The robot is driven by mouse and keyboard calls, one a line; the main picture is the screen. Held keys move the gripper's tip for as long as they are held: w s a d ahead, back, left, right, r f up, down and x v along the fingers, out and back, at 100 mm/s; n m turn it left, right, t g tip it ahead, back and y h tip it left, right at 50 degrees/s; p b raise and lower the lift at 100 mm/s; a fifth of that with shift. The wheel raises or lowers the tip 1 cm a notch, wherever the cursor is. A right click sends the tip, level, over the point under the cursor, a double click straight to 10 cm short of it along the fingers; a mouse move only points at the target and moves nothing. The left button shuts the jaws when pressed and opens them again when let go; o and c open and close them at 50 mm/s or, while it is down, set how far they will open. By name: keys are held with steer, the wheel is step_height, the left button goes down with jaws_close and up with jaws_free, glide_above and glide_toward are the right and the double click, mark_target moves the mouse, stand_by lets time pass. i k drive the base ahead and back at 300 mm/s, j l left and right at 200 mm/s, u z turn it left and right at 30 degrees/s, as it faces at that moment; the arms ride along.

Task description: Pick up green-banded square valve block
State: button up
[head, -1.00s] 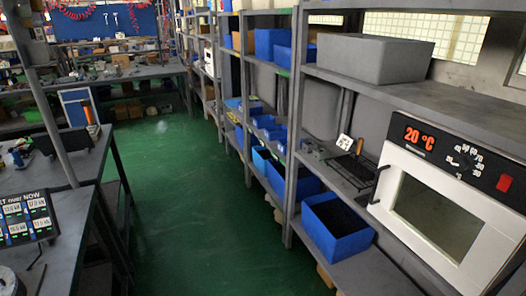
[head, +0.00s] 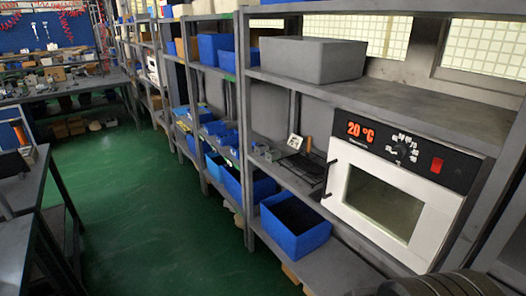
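I cannot make out a green-banded square valve block in the head view. Some small grey pieces (head: 266,152) sit on the middle shelf, left of the oven, too small to tell their shape or any band. My gripper is not in view.
A white oven (head: 338,213) reading 20 °C stands on the right shelving. A grey bin (head: 313,60) is on the upper shelf, and a blue bin (head: 295,222) is on a lower one. A dark workbench (head: 22,195) stands at left. The green aisle floor (head: 150,215) between is clear.

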mark_target(272, 157)
steer(key=i+j+z, duration=0.1)
steer(key=z, duration=0.3)
steer(key=i+j+z, duration=0.25)
steer(key=z, duration=0.15)
steer(key=i+j+z, duration=0.2)
steer(key=z, duration=0.15)
steer(key=i+j+z, duration=0.1)
steer(key=j+z, duration=0.3)
steer(key=i+j, duration=0.15)
steer(key=j, duration=0.3)
steer(key=i+j+z, duration=0.1)
steer(key=j, duration=0.3)
steer(key=i+j, duration=0.15)
steer(key=j, duration=0.3)
steer(key=i+j+z, duration=0.1)
steer(key=j, duration=0.35)
steer(key=i+j, duration=0.15)
steer(key=j, duration=0.3)
steer(key=i+j+z, duration=0.15)
steer(key=j, duration=0.3)
steer(key=i+j, duration=0.1)
steer(key=j, duration=0.4)
